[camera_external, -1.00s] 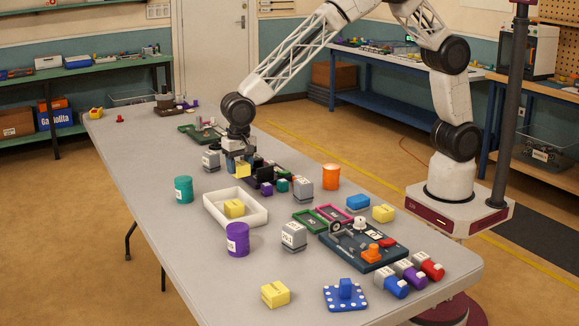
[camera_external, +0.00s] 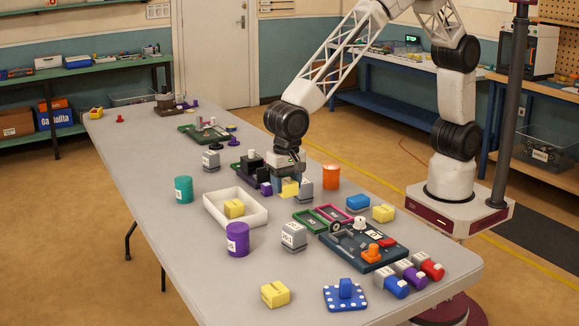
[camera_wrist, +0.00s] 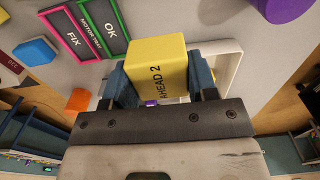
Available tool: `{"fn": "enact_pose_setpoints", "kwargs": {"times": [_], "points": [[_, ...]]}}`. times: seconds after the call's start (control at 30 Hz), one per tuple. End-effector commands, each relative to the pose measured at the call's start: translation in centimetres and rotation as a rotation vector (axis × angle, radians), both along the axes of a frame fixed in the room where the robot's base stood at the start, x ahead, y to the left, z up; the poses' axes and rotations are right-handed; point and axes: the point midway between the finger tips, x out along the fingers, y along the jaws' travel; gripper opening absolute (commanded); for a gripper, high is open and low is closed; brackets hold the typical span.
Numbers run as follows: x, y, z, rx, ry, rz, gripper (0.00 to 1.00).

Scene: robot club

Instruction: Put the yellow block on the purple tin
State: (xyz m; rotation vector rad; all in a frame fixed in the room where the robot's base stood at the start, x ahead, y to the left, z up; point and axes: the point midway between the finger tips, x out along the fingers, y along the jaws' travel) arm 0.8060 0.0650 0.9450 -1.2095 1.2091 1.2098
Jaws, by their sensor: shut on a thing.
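My gripper (camera_external: 287,187) is shut on a yellow block (camera_external: 290,189), held above the table's middle. In the wrist view the yellow block (camera_wrist: 157,65) carries the text "AHEAD 2" and sits between the two blue fingers of my gripper (camera_wrist: 160,80). The purple tin (camera_external: 237,240) stands upright on the table, nearer the camera and to the left of my gripper, apart from it. Its top looks empty. A purple thing at the top right of the wrist view (camera_wrist: 284,6), probably this tin, is cut off by the edge.
Other yellow blocks lie in the white tray (camera_external: 262,217), at the right (camera_external: 383,213) and at the front (camera_external: 275,294). A teal tin (camera_external: 183,189), an orange tin (camera_external: 331,177) and grey weights (camera_external: 293,236) stand around. Bare table surrounds the purple tin's left side.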

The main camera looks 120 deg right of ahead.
Motion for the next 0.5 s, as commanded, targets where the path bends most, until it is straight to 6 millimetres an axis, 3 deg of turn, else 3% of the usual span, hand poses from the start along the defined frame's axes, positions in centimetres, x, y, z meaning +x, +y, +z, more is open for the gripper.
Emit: {"fn": "enact_pose_setpoints", "kwargs": {"times": [0.5], "points": [[0.33,0.18,-0.03,0.000,0.000,-0.001,0.28]]}}
